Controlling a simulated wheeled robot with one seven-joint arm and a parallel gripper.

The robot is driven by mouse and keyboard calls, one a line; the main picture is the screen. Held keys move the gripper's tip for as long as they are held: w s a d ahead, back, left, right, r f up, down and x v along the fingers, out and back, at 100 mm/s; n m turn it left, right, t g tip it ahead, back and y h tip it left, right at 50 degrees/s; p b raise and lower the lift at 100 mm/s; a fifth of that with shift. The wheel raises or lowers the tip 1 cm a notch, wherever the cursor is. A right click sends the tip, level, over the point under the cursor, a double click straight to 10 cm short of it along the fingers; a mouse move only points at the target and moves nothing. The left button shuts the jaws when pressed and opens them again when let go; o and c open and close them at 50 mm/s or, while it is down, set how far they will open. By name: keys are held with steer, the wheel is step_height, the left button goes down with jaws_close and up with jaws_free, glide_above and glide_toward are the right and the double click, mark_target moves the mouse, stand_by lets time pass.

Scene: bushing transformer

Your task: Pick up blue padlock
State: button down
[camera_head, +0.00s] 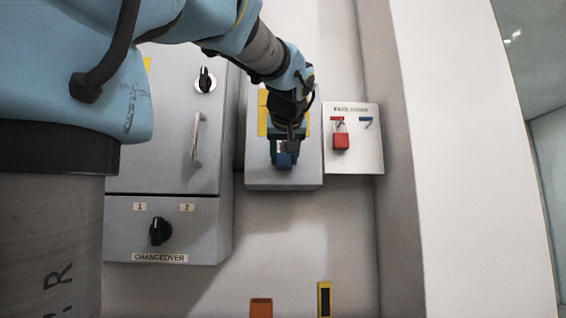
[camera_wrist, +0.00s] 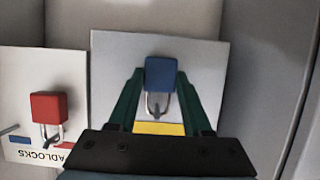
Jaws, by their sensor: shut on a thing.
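The blue padlock (camera_head: 284,161) is in front of the lower part of a grey box with a yellow label. In the wrist view the blue padlock (camera_wrist: 161,74) sits between the two green fingers of my gripper (camera_wrist: 160,78), its metal shackle pointing down in that picture. My gripper (camera_head: 284,152) is shut on the padlock's body. I cannot tell whether the padlock touches the box behind it.
Right of the box is a white padlock board (camera_head: 364,160) with a red padlock (camera_head: 341,141) hanging on it and a bare blue hook (camera_head: 366,123). Left is a grey cabinet with a handle (camera_head: 197,140) and a changeover knob (camera_head: 160,231).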

mark_target(286, 162)
steer(key=shift+r, duration=0.15)
steer(key=shift+r, duration=0.2)
steer(key=s+b, duration=0.4)
steer(key=shift+s+d+b, duration=0.15)
steer(key=shift+s+b, duration=0.05)
steer(key=shift+b, duration=0.2)
steer(key=s+f+b+v, duration=0.1)
steer(key=f+b+v, duration=0.2)
steer(key=b+v, duration=0.6)
steer(key=shift+v, duration=2.35)
steer(key=s+b, duration=0.3)
steer(key=s, duration=0.4)
